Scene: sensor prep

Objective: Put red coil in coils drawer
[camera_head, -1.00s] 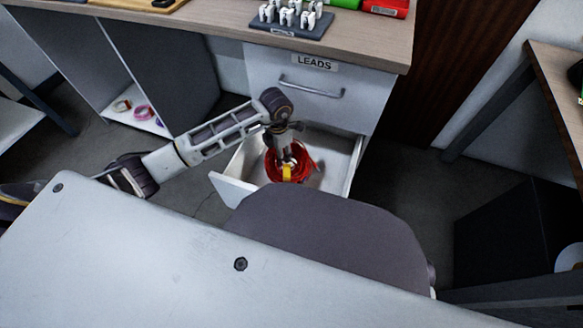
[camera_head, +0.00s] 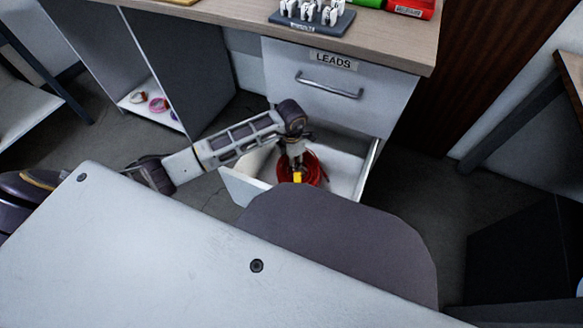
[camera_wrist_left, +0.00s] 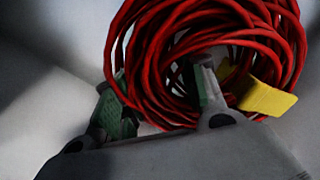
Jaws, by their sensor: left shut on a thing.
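The red coil (camera_head: 312,166) is in the open lower drawer (camera_head: 344,170), below the drawer labelled LEADS. My left gripper (camera_head: 297,172) reaches down into this drawer and is shut on the coil. In the left wrist view the coil (camera_wrist_left: 215,45) fills the upper middle, with a yellow tag (camera_wrist_left: 267,98) on its right side. The left gripper's fingers (camera_wrist_left: 165,95) are at the coil's lower strands, one finger passing inside the loop. I cannot tell whether the coil touches the drawer floor. The open drawer's own label is not visible. My right gripper is not in view.
The closed LEADS drawer (camera_head: 318,88) is above the open one, under the worktop (camera_head: 385,44). A rack of white pieces (camera_head: 312,17) and a red case (camera_head: 410,8) stand on top. Small coils (camera_head: 157,104) lie on a low shelf at left. Another table (camera_head: 570,70) is at right.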

